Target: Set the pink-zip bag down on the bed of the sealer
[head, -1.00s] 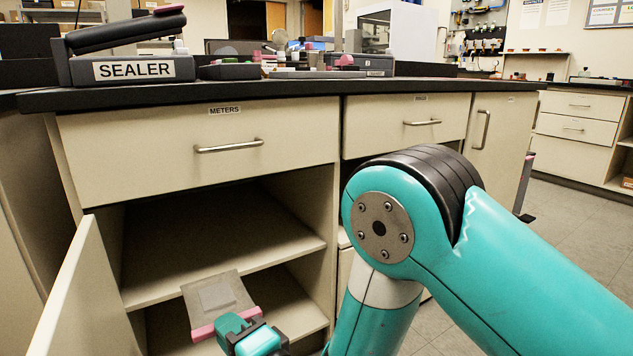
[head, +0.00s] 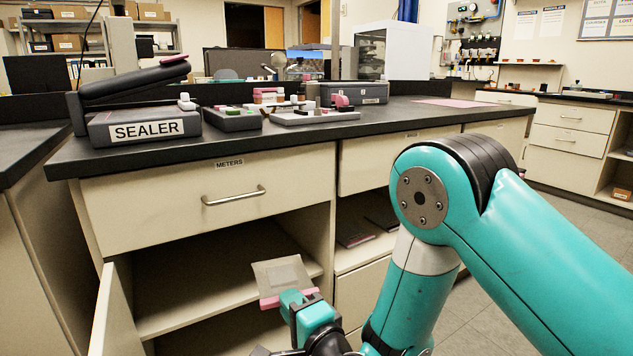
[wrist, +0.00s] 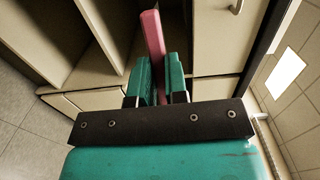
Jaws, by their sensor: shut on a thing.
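The pink-zip bag (head: 281,275) is a clear, flat pouch with a pale square inside and a pink strip along its lower edge. My gripper (head: 297,297) is shut on the pink strip, and the bag tilts up beyond it, in front of the open cabinet. In the wrist view the pink strip (wrist: 153,38) stands between the two teal fingers (wrist: 160,82), seen edge-on. The sealer (head: 146,126) stands on the counter at upper left, well above and away from the bag. Its dark lid arm is raised at an angle. Its bed is seen only at a low angle.
The black counter (head: 330,136) has a front edge above the bag. Grey trays with small items (head: 300,115) stand right of the sealer. An open cabinet door (head: 112,315) and shelf (head: 215,295) are at lower left.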

